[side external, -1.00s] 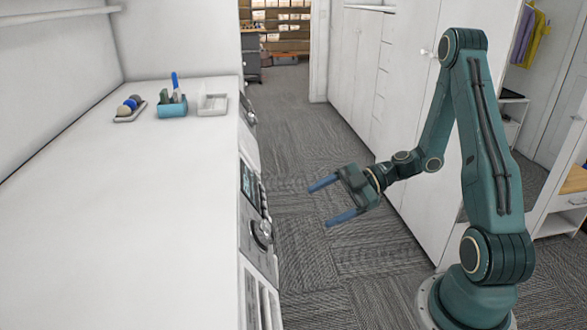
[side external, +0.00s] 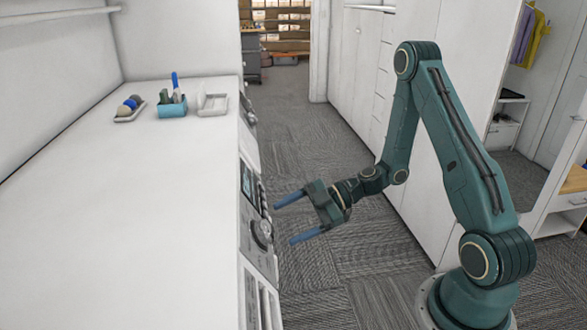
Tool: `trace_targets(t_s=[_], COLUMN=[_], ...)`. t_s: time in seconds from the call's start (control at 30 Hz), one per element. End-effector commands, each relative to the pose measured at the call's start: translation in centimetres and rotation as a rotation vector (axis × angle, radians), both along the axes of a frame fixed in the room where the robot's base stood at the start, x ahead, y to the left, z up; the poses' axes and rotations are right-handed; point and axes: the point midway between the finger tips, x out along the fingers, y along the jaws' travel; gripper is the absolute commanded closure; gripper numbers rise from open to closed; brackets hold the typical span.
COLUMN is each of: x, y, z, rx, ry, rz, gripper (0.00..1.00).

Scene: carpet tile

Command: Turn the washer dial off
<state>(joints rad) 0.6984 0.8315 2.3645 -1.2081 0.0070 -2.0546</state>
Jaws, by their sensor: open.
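The washer dial (side external: 262,233) is a round grey knob on the washer's front control panel (side external: 247,208), seen steeply from the side. I cannot read its setting. My gripper (side external: 283,221) is open and empty, with its two blue fingers pointing left toward the panel. The upper fingertip is near the panel's small buttons in the picture, and the lower fingertip is just right of and below the dial. The fingers appear apart from the dial, though the exact gap is hard to judge.
The white countertop (side external: 120,240) runs above the washer. It bears a tray of rounded objects (side external: 130,108), a blue holder (side external: 172,107) and a white tray (side external: 212,104) at the back. White cabinets (side external: 360,70) stand behind my arm. The carpeted aisle (side external: 300,130) is clear.

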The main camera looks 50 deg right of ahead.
Motion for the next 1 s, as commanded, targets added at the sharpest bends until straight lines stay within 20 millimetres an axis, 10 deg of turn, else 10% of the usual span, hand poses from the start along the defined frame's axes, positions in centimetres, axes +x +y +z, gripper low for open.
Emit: trace_targets(t_s=[0.87, 1.0], x=[2.8, 2.8], y=[3.6, 3.6], z=[-1.7, -1.7], rx=[0.001, 0.001], ry=[0.000, 0.000], rz=[-0.001, -0.001], gripper=[0.23, 0.46])
